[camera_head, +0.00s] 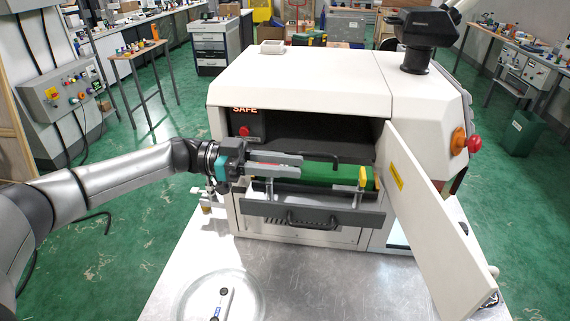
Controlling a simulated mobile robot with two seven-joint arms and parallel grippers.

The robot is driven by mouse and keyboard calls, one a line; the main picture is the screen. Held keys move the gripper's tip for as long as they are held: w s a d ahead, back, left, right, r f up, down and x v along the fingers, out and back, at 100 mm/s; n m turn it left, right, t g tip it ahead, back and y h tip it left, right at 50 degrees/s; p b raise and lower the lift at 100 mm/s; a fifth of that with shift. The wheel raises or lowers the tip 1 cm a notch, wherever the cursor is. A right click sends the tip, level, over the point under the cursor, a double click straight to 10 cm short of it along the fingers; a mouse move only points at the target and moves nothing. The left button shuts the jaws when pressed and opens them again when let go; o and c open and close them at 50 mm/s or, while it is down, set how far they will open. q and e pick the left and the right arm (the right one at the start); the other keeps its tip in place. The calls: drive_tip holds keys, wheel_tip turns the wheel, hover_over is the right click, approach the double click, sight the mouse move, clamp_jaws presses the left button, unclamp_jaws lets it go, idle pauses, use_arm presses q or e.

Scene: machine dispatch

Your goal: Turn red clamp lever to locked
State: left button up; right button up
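The white machine (300,85) stands open in front of me, and a lit red SAFE sign (245,110) shows at its opening. No red clamp lever can be clearly made out; it may be hidden behind my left gripper. My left gripper (301,165) reaches in from the left over the pulled-out grey tray (312,213). Its two grey fingers point right and look slightly apart, with nothing clear between them. They overlap the left end of a green block (330,174), and contact cannot be told. A yellow clamp piece (367,178) stands at the block's right end. My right gripper is not in view.
The white door (432,215) is swung open on the right. A red knob (245,131) sits under the sign. A red button (474,144) and an orange one (458,140) are on the machine's right side. A round clear dish (190,300) lies on the metal table (310,285).

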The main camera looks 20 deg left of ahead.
use_arm(q)
drive_tip(key=shift+o, duration=0.6)
drive_tip(key=shift+a, duration=0.1)
drive_tip(key=shift+a+f, duration=0.1)
drive_tip(key=shift+a, duration=0.15)
drive_tip(key=b+v, duration=0.4)
drive_tip(key=v, duration=1)
drive_tip(key=shift+s+a, duration=0.3)
